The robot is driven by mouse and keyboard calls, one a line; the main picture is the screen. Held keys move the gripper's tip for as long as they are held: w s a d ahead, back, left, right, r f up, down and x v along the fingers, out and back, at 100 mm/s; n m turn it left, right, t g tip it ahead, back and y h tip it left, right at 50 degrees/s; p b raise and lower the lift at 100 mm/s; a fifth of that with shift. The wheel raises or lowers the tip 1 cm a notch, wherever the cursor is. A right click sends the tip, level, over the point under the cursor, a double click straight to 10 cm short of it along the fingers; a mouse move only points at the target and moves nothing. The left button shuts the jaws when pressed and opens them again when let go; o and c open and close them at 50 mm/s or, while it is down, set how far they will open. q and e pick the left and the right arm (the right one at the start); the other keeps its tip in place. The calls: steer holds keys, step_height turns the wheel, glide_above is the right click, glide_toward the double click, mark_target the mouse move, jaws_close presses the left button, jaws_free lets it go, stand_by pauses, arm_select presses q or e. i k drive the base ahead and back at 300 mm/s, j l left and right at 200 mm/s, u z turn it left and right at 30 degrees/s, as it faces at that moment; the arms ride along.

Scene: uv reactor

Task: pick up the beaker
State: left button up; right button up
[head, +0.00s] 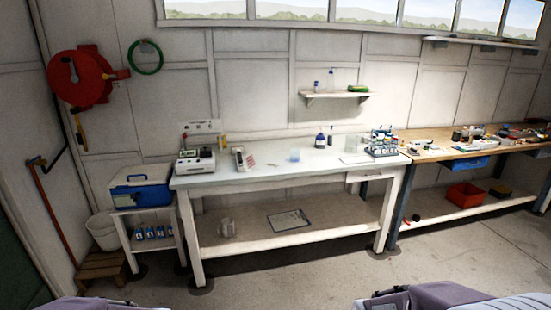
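Parts of my two arms show at the bottom edge of the head view, well short of the bench. Neither of my grippers is in view.
On the bench are a white instrument (195,160), dark bottles (321,140) and a rack of vials (381,143). A blue cooler (140,186) stands left on a small stand. A cluttered wooden bench (440,153) adjoins at right. The floor (300,275) in front is clear.

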mark_target(294, 154)
steer(key=i+l+z, duration=0.1)
steer(key=i+z, duration=0.2)
steer(key=i, duration=1.1)
steer(key=i+l+u, duration=0.1)
steer(key=i+u, duration=0.25)
steer(key=i+l+u, duration=0.35)
steer(key=i, duration=0.25)
steer(key=i+l+u, duration=0.35)
steer(key=i+j, duration=0.15)
steer(key=i, duration=0.2)
